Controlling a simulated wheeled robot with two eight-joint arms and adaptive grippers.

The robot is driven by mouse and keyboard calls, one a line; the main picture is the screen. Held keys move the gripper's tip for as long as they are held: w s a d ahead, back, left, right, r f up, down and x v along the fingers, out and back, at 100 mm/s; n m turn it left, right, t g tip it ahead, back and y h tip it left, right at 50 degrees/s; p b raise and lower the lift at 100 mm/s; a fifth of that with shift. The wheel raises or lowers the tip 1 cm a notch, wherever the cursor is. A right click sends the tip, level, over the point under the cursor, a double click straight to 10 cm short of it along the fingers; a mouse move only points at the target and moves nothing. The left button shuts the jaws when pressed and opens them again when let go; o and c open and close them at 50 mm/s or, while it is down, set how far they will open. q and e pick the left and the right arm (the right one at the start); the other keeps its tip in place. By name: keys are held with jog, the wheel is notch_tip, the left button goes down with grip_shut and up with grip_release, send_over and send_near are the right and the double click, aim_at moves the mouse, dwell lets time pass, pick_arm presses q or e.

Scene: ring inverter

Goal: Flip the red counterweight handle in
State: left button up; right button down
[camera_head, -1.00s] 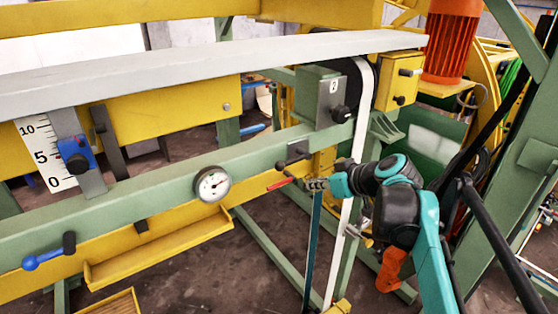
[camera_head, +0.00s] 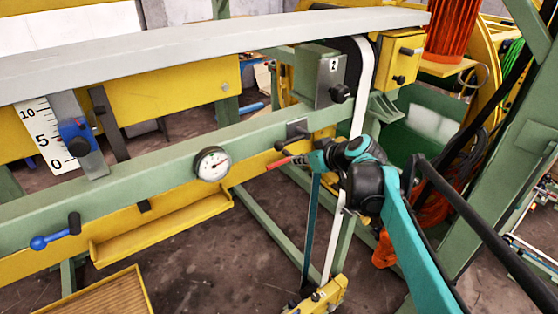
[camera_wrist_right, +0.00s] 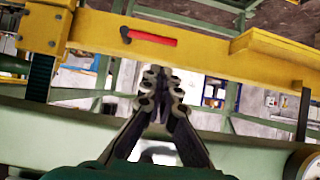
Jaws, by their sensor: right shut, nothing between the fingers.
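The red counterweight handle (camera_head: 279,163) is a short red rod with a dark end. In the right wrist view the red handle (camera_wrist_right: 150,37) lies across a yellow beam, above and beyond the fingertips. The right gripper (camera_wrist_right: 163,80) shows its fingers together there with nothing between them. No contact with the handle is visible. My left gripper is not in view.
A white belt (camera_head: 359,100) runs down close behind my right gripper. A yellow tray (camera_head: 160,230) hangs below the beam.

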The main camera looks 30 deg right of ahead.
jog(key=d+x, duration=0.1)
jog(key=x, duration=1.1)
jog(key=shift+a+p, duration=0.45)
